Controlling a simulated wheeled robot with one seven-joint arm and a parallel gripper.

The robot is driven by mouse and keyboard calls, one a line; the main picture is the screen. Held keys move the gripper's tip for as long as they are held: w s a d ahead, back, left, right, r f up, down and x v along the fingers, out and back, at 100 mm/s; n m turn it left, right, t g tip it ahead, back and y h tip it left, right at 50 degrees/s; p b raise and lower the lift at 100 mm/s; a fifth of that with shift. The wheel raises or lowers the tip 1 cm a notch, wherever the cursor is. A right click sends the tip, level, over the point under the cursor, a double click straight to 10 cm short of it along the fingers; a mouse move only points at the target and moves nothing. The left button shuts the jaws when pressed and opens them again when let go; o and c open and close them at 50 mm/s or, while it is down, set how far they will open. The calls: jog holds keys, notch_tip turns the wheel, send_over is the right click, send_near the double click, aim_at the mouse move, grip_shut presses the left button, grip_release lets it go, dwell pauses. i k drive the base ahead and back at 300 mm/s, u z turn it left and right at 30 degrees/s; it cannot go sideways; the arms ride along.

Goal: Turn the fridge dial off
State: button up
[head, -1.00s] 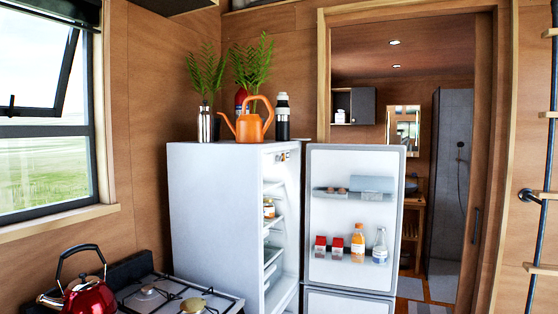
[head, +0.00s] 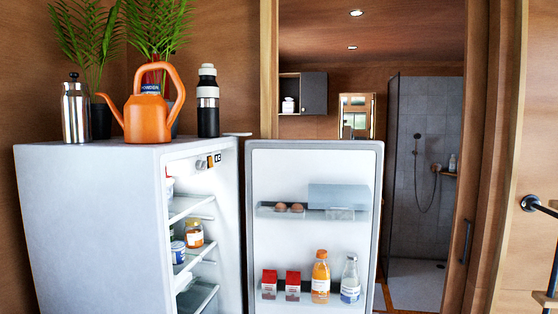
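The white fridge (head: 88,215) stands at the left in the head view with its door (head: 314,175) swung wide open to the right. Near the top of the opening, just under the fridge's roof, is a small control panel (head: 210,161) with dark and orange-brown marks. It is likely where the dial sits, but it is too small to read the dial's setting. My gripper is not in view.
An orange watering can (head: 143,112), a steel press (head: 75,110), a dark flask (head: 208,102) and plants (head: 90,40) stand on the fridge. Jars (head: 193,233) are on its shelves. Bottles (head: 320,277), red cartons and eggs sit in the door. A doorway to a bathroom opens behind.

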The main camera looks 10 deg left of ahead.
aim_at(201, 165)
jog(key=u, duration=0.45)
jog(key=i, duration=1.45)
jog(key=u, duration=0.85)
